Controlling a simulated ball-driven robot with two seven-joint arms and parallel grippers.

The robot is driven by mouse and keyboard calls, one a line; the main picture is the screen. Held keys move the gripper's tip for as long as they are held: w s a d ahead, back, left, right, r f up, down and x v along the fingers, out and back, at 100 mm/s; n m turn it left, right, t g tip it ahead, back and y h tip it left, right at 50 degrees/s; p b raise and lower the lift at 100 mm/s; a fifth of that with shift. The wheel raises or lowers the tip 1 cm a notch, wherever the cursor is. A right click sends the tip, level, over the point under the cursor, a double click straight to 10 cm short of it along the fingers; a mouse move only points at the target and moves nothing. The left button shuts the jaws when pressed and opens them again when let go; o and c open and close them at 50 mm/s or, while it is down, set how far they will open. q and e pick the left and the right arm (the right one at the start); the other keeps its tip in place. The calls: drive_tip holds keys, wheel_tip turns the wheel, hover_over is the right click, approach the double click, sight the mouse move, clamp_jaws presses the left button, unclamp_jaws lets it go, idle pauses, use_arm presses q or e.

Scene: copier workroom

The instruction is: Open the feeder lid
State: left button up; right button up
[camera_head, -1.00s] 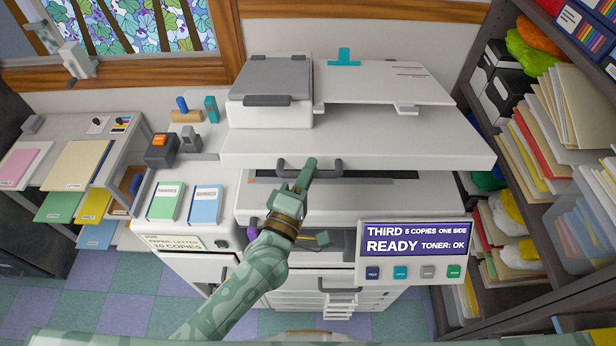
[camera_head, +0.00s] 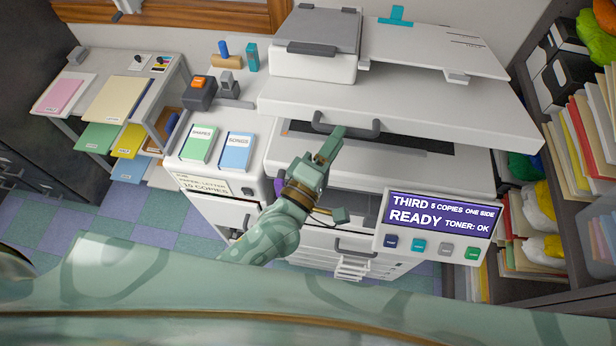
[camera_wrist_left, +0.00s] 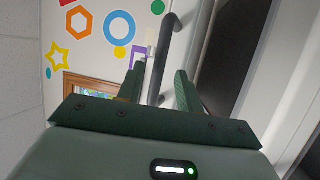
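The copier's feeder (camera_head: 313,66) is a white box with a grey lid (camera_head: 318,24) and a dark front grip, at the top left of the machine. It sits on a wide white cover (camera_head: 440,112) with a dark bar handle (camera_head: 362,131) on its front edge. A dark strip shows beneath this cover. My left gripper (camera_head: 338,136) is at the cover's handle. In the left wrist view the dark handle bar (camera_wrist_left: 166,50) runs between the spread fingers (camera_wrist_left: 158,88); contact cannot be told. My right gripper is out of view.
A display panel (camera_head: 440,222) juts out right of my left arm. Green and blue booklets (camera_head: 236,150) lie on the left counter. Shelves with folders (camera_head: 590,160) stand close on the right. A side table (camera_head: 105,100) holds paper at the left.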

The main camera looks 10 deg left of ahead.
use_arm(q)
drive_tip(key=b+v, duration=0.2)
drive_tip(key=v, duration=1)
drive_tip(key=shift+s+b, duration=0.3)
drive_tip(key=shift+a, duration=0.1)
